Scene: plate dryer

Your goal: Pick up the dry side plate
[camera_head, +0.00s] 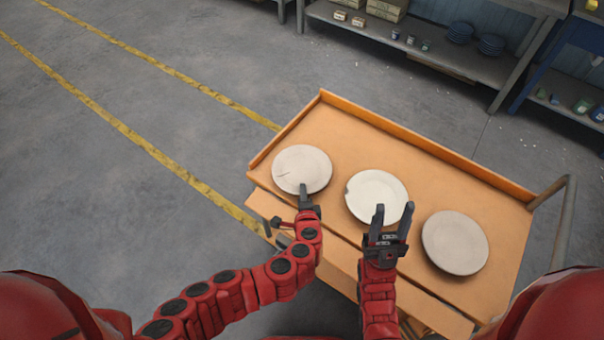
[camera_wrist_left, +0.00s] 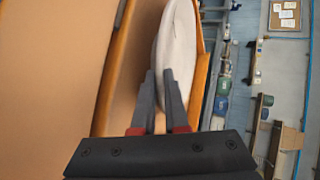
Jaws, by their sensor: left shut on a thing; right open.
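Three pale round plates lie in a row on the orange cart. The left plate (camera_head: 301,166) has a thin dark line on its face. My left gripper (camera_head: 303,188) is shut on its near rim; the wrist view shows the plate (camera_wrist_left: 178,42) edge-on at the fingertips (camera_wrist_left: 160,76). The middle plate (camera_head: 374,192) has a small notch at its left rim. My right gripper (camera_head: 394,208) is open at its near edge, fingers partly covering it; contact cannot be told. The right plate (camera_head: 455,243) is clear of both grippers. Which plate is dry cannot be told.
The cart top (camera_head: 405,150) has a raised rim at the back and left, and a grey handle (camera_head: 566,225) at the right. Its back strip is bare. A shelf (camera_head: 440,55) with boxes, cups and blue plates stands beyond. Open floor lies left.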

